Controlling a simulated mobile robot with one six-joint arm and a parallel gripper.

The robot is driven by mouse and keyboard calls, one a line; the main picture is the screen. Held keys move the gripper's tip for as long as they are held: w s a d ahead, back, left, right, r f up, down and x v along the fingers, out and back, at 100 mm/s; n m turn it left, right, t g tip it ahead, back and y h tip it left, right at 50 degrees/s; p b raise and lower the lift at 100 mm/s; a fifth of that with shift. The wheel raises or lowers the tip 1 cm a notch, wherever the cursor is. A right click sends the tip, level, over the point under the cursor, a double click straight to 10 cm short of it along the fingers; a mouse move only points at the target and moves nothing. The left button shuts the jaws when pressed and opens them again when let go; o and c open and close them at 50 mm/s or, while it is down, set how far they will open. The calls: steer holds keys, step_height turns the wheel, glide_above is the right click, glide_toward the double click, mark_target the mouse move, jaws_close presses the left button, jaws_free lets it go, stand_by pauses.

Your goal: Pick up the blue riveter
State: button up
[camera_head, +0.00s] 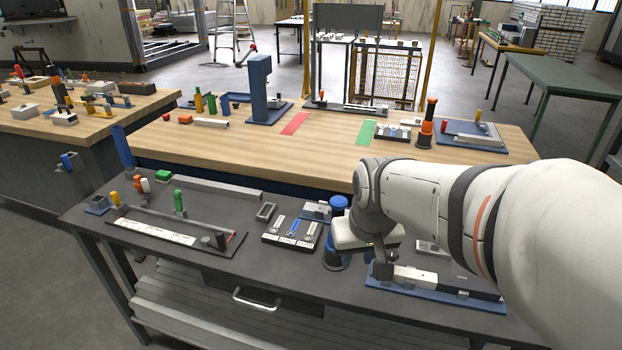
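The blue riveter (338,204) stands upright on the dark workbench (210,207), right of centre. Its blue top and base show, while my gripper hides much of its middle. My gripper (381,268) is just right of the riveter, over the bench. One dark fingertip shows low down, close to a blue-based fixture; I cannot tell whether it touches anything. The gap between the fingers is not clear, nor whether they are open or shut.
A blue-based fixture (436,294) lies right of the riveter. A black tray of small tools (291,233) is left of it. A long measuring fixture (165,231) lies farther left. A wooden table (330,145) behind carries an orange and black tool (427,125).

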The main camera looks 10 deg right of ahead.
mark_target(339, 201)
steer(key=o, duration=0.7)
steer(key=shift+t, duration=0.6)
steer(key=w+r+p, duration=0.1)
steer(key=w, duration=0.4)
steer(key=w+r+p, duration=0.2)
steer(key=w, duration=0.2)
steer(key=w+r+p, duration=0.1)
steer(key=w, duration=0.4)
steer(key=shift+w+d+r, duration=0.2)
steer(key=shift+w, duration=0.15)
steer(key=shift+w+f, duration=0.2)
steer(key=shift+w, duration=0.1)
steer(key=shift+p+x, duration=1.1)
steer(key=shift+x, duration=2.6)
